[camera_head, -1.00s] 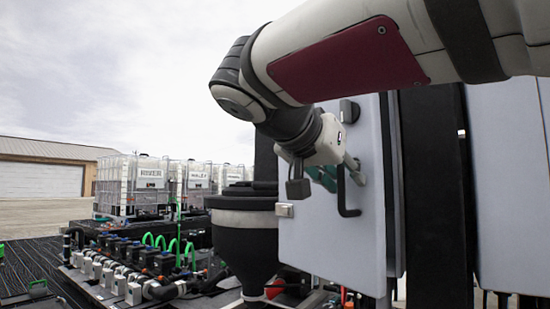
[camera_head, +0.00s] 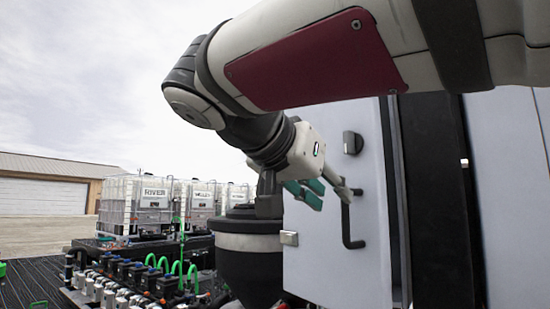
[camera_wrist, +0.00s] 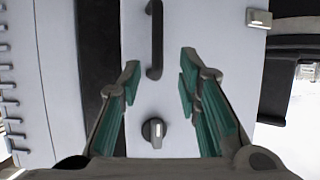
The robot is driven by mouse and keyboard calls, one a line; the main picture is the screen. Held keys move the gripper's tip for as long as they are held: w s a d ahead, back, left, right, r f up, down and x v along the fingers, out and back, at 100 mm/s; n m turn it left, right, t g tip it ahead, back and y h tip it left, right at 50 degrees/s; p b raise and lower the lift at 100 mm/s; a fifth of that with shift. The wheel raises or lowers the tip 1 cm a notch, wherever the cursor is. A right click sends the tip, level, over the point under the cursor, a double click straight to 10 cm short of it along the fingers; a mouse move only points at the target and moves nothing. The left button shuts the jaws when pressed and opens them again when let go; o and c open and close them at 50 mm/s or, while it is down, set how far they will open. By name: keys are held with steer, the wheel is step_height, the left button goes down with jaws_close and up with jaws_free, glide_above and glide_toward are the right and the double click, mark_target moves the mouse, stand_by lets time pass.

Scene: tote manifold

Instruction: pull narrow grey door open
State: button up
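The narrow grey door (camera_head: 335,268) is a flat pale panel in the middle right of the head view. It has a black bar handle (camera_head: 349,220) and a dark knob (camera_head: 351,142) above it. My gripper (camera_head: 328,190) is open and empty, at the handle's upper end in the head view. In the wrist view, the green-padded fingers of my gripper (camera_wrist: 160,80) are spread apart in front of the door (camera_wrist: 215,60). The handle (camera_wrist: 155,38) lies beyond the fingertips, and the knob (camera_wrist: 154,131) shows between the fingers. I cannot tell whether a fingertip touches the handle.
A metal latch (camera_head: 289,238) sits on the door's left edge. A black hopper (camera_head: 248,260) stands close left of the door. A black column (camera_head: 437,200) and another grey panel (camera_head: 510,200) are to the right. White tanks (camera_head: 135,205) stand farther left.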

steer(key=p+v, duration=0.4)
steer(key=v, duration=0.5)
steer(key=shift+w+a, duration=0.15)
steer(key=shift+a, duration=0.1)
stand_by(0.4)
steer(key=shift+f, duration=0.1)
